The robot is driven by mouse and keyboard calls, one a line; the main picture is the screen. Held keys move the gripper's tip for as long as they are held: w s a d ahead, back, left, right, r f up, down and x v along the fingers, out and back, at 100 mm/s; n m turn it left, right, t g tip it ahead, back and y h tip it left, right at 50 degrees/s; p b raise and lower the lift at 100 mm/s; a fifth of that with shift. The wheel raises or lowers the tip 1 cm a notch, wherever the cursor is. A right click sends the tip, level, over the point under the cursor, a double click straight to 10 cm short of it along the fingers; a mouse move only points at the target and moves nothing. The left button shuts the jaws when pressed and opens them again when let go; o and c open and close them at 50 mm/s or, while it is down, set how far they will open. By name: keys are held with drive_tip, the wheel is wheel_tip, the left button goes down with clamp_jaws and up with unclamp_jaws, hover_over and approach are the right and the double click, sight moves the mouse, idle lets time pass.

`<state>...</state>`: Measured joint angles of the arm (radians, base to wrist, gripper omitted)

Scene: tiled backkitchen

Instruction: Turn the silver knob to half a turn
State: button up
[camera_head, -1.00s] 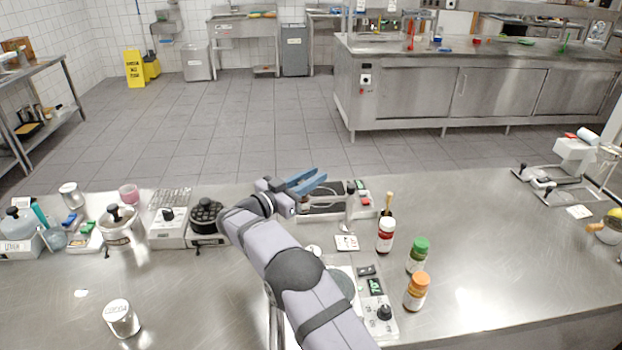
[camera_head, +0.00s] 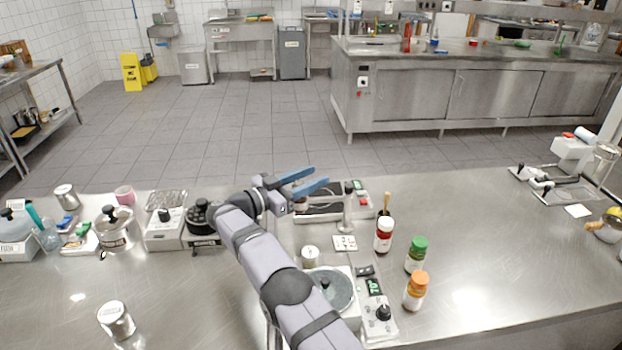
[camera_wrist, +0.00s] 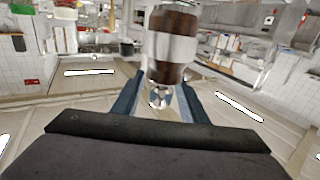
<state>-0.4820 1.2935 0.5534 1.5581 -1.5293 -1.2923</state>
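My gripper (camera_head: 319,177) is above the back edge of the steel counter, its two blue fingers apart. In the wrist view the gripper (camera_wrist: 160,86) is also open; a brown and silver cylinder (camera_wrist: 172,45) and a small shiny metal piece (camera_wrist: 158,97) show between or beyond the fingers. I cannot tell whether they touch the fingers. No knob in the head view is clearly silver. A dark knob (camera_head: 384,312) is on the front device's control panel, and another dark knob (camera_head: 164,215) is on the white device at left.
A red-and-white bottle (camera_head: 384,236), a green-capped bottle (camera_head: 415,258) and an orange-capped bottle (camera_head: 415,294) stand right of my arm. A pot (camera_head: 115,232) and a silver can (camera_head: 116,322) are at left.

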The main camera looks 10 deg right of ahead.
drive_tip(key=shift+a+f, duration=0.1)
drive_tip(key=shift+s+a, duration=0.15)
drive_tip(key=shift+a, duration=0.1)
drive_tip(key=b+v, duration=0.2)
drive_tip(key=v, duration=0.4)
drive_tip(key=shift+s+a, duration=0.2)
drive_tip(key=shift+a, duration=0.05)
drive_tip(key=shift+r, duration=0.2)
